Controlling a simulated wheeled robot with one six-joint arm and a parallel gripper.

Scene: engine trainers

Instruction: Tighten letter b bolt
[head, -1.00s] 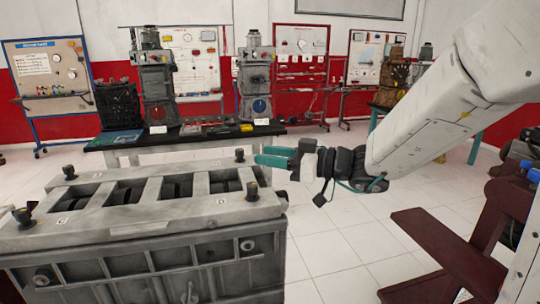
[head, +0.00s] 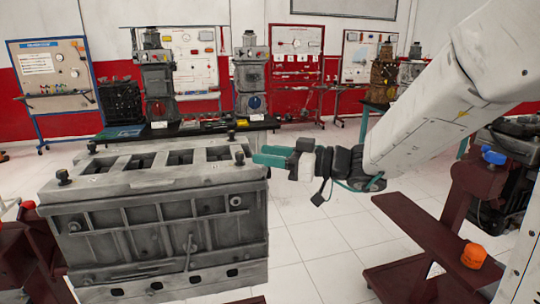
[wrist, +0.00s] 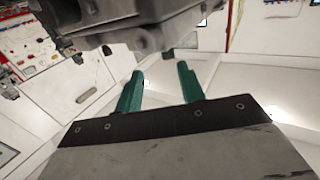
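A grey engine block (head: 165,212) stands at the left in the head view. Black bolts stand upright at its top corners: front left (head: 64,177), back left (head: 92,147), back right (head: 231,134) and front right (head: 240,158). Letter marks on the top are too small to read, so I cannot tell which bolt is b. My gripper (head: 268,156) is just right of the front-right bolt, its green fingers pointing left. The wrist view shows the fingers (wrist: 160,72) apart with nothing between them. Part of the grey block (wrist: 145,28) shows beyond the fingertips; contact is not visible.
A dark red stand (head: 430,235) with an orange cap (head: 474,256) is at the right. A black table (head: 190,131) with engine models stands behind the block. Training boards line the back wall. White tiled floor (head: 320,230) is clear between block and right stand.

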